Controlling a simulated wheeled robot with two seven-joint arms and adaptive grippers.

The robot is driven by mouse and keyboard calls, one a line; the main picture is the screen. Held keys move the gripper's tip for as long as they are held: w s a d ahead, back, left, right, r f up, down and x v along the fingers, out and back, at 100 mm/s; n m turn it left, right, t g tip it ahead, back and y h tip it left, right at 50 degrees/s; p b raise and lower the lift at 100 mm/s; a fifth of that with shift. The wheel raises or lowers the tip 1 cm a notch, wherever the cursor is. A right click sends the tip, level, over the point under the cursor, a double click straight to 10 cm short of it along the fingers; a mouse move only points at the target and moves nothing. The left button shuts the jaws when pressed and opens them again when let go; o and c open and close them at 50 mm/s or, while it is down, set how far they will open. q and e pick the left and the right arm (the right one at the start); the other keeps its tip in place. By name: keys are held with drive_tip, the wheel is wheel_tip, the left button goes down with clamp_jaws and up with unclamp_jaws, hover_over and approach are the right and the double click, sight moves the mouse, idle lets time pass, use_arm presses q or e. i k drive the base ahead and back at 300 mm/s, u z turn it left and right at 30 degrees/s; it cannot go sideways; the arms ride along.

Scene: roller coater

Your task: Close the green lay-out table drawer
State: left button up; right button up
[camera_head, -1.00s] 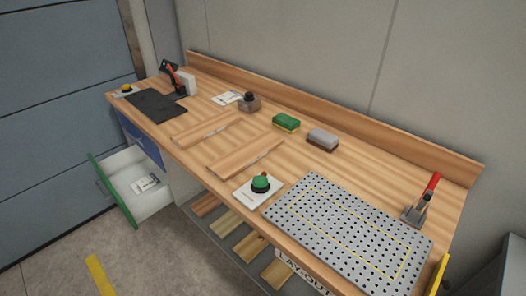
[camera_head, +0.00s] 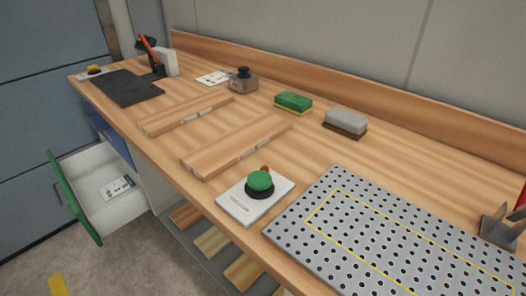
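The green-fronted drawer (camera_head: 75,199) is pulled out from under the left part of the table, in the lower left of the head view. Its white inside shows, with a printed card (camera_head: 116,188) lying in it. A dark handle sits on the outer side of the green front. Above it is a blue drawer front (camera_head: 107,135), which looks shut. Neither of my grippers is in view.
The wooden tabletop (camera_head: 330,155) carries a perforated metal plate (camera_head: 400,235), a green button on a white base (camera_head: 259,186), two wooden boards (camera_head: 236,146), brushes or sponges (camera_head: 294,103) and a black mat (camera_head: 122,87). Floor is free before the drawer.

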sight(81, 175)
drive_tip(key=u, duration=0.55)
drive_tip(key=k, duration=0.65)
drive_tip(key=u, duration=0.9)
drive_tip(key=i, duration=1.05)
drive_tip(key=z, duration=0.45)
